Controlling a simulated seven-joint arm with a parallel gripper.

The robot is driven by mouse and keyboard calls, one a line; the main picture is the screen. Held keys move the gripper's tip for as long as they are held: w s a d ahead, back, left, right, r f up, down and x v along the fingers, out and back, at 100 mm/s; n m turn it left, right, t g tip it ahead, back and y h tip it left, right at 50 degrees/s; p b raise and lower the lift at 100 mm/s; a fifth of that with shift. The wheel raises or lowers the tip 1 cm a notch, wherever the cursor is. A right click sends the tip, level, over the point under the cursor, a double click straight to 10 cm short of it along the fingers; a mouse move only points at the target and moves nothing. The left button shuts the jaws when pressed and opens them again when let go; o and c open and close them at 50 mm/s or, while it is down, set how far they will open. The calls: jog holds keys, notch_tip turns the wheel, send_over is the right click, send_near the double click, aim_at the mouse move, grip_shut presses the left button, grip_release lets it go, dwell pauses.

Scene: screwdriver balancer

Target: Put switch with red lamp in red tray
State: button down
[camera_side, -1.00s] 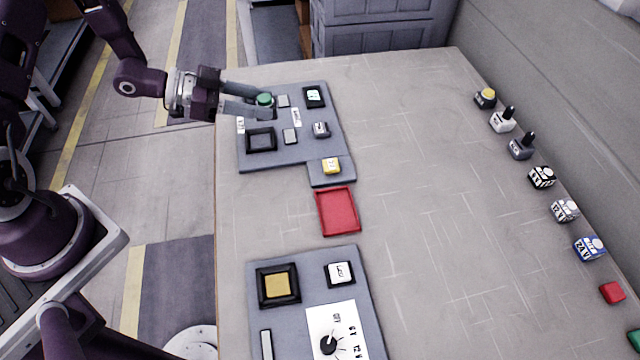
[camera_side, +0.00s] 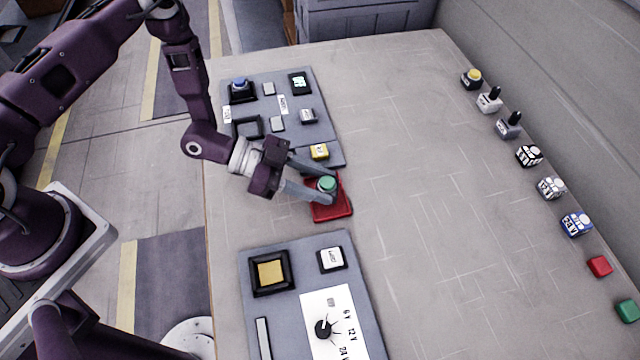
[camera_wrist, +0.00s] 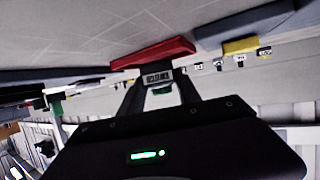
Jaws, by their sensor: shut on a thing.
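My gripper (camera_side: 327,190) is shut on a green-topped switch (camera_side: 327,184), held at the upper part of the red tray (camera_side: 340,212). I cannot tell whether the switch touches the tray floor. In the wrist view, a dark labelled block (camera_wrist: 158,78) shows between my fingertips, with a bit of green below it. The red tray (camera_wrist: 152,54) shows just beyond it. I see no lit red lamp on the held switch, and its underside is hidden.
A second panel (camera_side: 290,305) with a dial lies below. Several small switches and blocks line the right edge (camera_side: 550,187). The table's middle is clear.

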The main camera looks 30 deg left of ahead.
jog(key=shift+f, duration=0.35)
jog(key=shift+f, duration=0.15)
jog(key=c, duration=0.9)
grip_release()
jog(key=shift+o, duration=0.2)
